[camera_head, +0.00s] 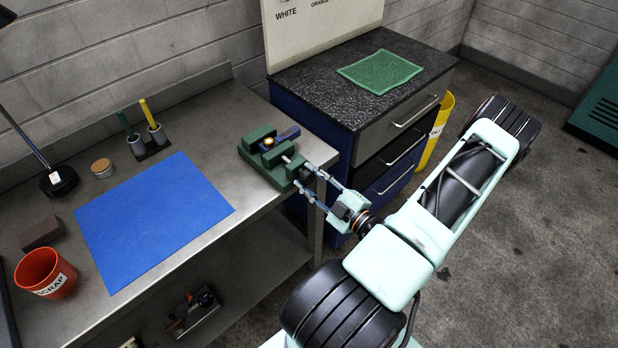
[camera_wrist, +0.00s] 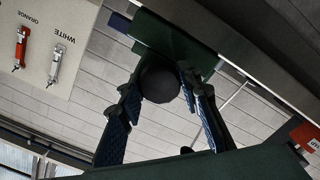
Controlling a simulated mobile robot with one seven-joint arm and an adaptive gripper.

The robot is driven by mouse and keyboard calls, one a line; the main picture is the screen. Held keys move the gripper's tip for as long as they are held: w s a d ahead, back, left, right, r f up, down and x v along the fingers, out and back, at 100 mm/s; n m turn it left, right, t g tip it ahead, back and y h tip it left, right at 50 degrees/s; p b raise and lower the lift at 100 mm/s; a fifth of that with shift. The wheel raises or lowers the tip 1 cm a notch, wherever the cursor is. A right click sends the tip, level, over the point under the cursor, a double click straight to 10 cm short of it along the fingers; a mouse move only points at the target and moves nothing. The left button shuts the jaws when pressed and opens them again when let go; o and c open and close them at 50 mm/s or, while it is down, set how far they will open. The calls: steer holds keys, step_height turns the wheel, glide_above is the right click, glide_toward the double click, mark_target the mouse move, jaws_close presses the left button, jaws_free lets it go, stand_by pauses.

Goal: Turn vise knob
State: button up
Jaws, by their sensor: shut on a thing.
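The green vise (camera_head: 262,168) sits at the right end of the metal bench, with a dark blue piece (camera_head: 289,134) bearing a yellow round part between its jaws. My gripper (camera_head: 300,176) reaches the vise's front from the lower right, its fingers near the screw end. In the wrist view, the dark round knob (camera_wrist: 159,83) lies between the two fingers of my gripper (camera_wrist: 160,88), with the green vise body (camera_wrist: 178,38) behind it. The fingers are shut on the knob from both sides.
A blue mat (camera_head: 150,218), red scrap cup (camera_head: 45,272), brown block (camera_head: 41,233), round tin (camera_head: 102,168) and pen holders (camera_head: 137,146) are on the bench to the left. A dark-topped cabinet (camera_head: 330,95) with a green mat (camera_head: 380,71) stands close behind the vise.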

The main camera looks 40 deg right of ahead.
steer(key=o, duration=1.2)
steer(key=shift+c, duration=0.2)
steer(key=s, duration=1.2)
steer(key=shift+d, duration=0.45)
